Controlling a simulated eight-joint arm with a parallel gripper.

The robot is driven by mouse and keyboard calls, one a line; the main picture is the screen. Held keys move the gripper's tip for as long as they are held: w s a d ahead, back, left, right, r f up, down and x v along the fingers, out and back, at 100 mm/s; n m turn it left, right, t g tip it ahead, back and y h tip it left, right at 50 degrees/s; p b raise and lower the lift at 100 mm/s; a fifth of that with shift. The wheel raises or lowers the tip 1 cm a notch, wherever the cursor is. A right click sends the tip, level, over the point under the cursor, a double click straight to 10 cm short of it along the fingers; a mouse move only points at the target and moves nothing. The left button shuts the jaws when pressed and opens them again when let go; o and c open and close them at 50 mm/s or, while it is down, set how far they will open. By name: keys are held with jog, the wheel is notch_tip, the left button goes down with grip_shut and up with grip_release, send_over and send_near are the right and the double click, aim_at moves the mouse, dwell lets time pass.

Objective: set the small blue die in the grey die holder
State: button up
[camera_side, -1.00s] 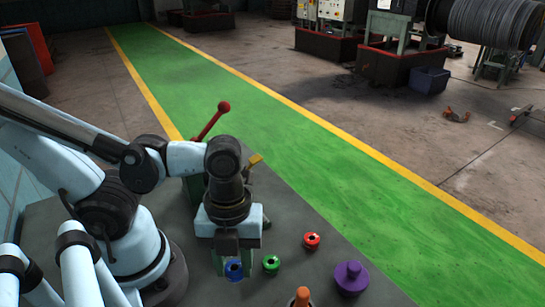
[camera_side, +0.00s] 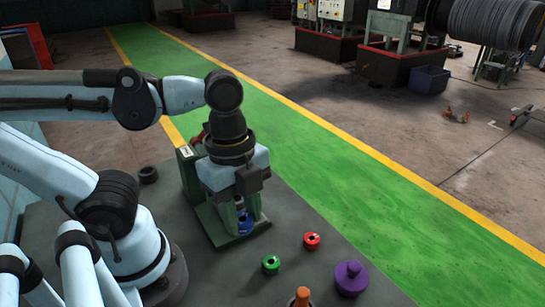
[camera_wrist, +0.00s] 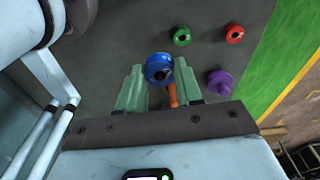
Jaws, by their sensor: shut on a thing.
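The small blue die (camera_side: 246,224) is held between the fingertips of my gripper (camera_side: 241,216) in the side view. In the wrist view my gripper (camera_wrist: 159,78) is shut on the blue die (camera_wrist: 158,67), whose round top has a dark hole. The die is over the green press-like stand (camera_side: 188,172) in the side view; its height above the base cannot be told. A dark grey ring (camera_side: 148,174) lies on the table left of the stand. I cannot tell whether it is the grey die holder; no other holder shows clearly, and my gripper may hide it.
A green die (camera_side: 271,264), a red die (camera_side: 311,241), a purple knobbed piece (camera_side: 351,278) and an orange-handled item (camera_side: 300,298) stand on the grey table (camera_side: 290,205). The stand's red lever (camera_side: 199,136) is mostly hidden behind my gripper.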

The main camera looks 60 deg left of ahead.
jog(key=w+a+r+n, duration=0.2)
jog(key=a+r+n, duration=0.1)
jog(key=n, duration=0.5)
jog(key=n+t, duration=0.1)
jog(key=n, duration=0.2)
send_over(236, 199)
jog(key=shift+y, duration=0.3)
jog(key=f, duration=0.6)
jog(key=shift+s, duration=0.25)
jog(key=shift+a+f, duration=0.1)
jog(key=shift+f, duration=1.9)
jog(key=shift+f, duration=0.4)
jog(key=shift+f, duration=0.2)
